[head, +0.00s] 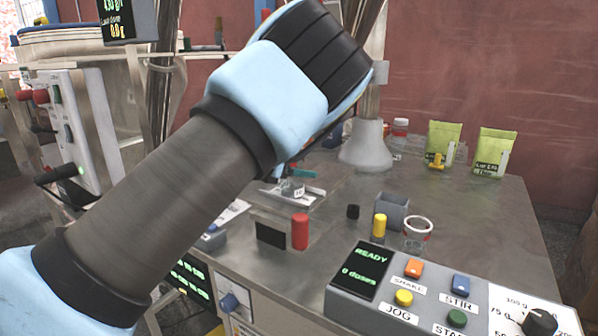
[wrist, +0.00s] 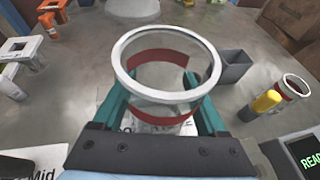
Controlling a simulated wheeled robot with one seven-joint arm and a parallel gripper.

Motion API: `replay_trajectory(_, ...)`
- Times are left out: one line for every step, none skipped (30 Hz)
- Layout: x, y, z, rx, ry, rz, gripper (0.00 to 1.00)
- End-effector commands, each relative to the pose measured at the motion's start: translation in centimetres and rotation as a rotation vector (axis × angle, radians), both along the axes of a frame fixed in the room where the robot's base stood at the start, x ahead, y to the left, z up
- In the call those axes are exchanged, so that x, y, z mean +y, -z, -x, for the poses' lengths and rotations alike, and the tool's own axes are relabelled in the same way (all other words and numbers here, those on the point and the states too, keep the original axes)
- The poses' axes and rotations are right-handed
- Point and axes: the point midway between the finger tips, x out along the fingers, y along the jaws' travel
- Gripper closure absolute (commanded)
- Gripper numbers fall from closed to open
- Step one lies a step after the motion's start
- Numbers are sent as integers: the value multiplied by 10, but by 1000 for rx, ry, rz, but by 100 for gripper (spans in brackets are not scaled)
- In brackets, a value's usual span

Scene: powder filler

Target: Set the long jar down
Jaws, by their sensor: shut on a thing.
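My gripper (wrist: 160,108) is shut on a clear jar (wrist: 166,76) with a white rim and a red band, seen from above in the wrist view. The teal fingers press on its two sides. The jar looks open at the top and roughly upright. A pale label shows below it, and its base is hidden, so I cannot tell whether it touches the table.
A similar short jar (head: 417,232) stands right on the steel table (head: 470,205), near a yellow cylinder (head: 379,226) and a grey open box (head: 393,208). A red cylinder (head: 300,231) stands left of these. The control panel (head: 450,300) fills the front right.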

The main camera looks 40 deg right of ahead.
Motion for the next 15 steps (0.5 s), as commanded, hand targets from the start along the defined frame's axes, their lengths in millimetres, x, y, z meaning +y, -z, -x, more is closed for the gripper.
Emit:
replay_trajectory(0,0,0,0,0,0,82)
replay_trajectory(0,0,0,0,0,0,82)
replay_trajectory(0,0,0,0,0,0,82)
replay_trajectory(0,2,0,0,0,0,82)
replay_trajectory(0,3,0,0,0,0,82)
replay_trajectory(0,2,0,0,0,0,22)
replay_trajectory(0,2,0,0,0,0,18)
replay_trajectory(0,2,0,0,0,0,15)
replay_trajectory(0,2,0,0,0,0,10)
replay_trajectory(0,2,0,0,0,0,7)
replay_trajectory(0,2,0,0,0,0,4)
replay_trajectory(0,2,0,0,0,0,0)
replay_trajectory(0,2,0,0,0,0,0)
replay_trajectory(0,2,0,0,0,0,0)
replay_trajectory(0,2,0,0,0,0,0)
